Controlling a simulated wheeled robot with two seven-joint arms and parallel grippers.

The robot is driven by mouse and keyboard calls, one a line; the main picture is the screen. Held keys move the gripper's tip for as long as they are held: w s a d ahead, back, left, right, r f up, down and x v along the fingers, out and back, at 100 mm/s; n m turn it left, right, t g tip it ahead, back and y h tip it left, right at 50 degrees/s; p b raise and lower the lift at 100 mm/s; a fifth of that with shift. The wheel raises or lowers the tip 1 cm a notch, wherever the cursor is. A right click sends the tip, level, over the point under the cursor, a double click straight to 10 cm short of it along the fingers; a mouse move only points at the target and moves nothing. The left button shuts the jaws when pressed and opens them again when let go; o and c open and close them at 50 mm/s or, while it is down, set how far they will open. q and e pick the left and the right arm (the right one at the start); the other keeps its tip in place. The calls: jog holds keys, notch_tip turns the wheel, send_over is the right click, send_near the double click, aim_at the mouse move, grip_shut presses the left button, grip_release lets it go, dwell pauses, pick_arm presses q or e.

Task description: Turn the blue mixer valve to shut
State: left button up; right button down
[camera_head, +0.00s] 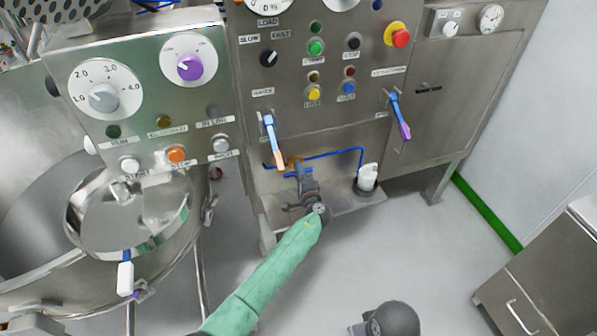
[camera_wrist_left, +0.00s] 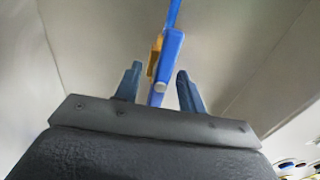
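No label I can read says which valve is the mixer's. A lever with a blue top and an orange-white lower end (camera_head: 271,138) hangs on the middle cabinet. A blue lever with a purple end (camera_head: 399,115) hangs further right. A blue and white lever (camera_head: 126,274) is on the vessel at lower left. My left gripper (camera_head: 297,167) is just below and right of the orange-ended lever. In the left wrist view, its two blue fingers (camera_wrist_left: 160,92) are spread, with a blue bar (camera_wrist_left: 168,52) and an orange part between or beyond them. Contact is unclear. My right gripper is out of view.
A thin blue pipe (camera_head: 335,153) runs along the cabinet to a white bottle (camera_head: 367,177) on a low metal ledge (camera_head: 340,201). A panel of buttons (camera_head: 315,70) is above. A steel vessel (camera_head: 45,205) stands at left.

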pick_arm(q)
jog(key=shift+w+a, duration=0.1)
grip_shut()
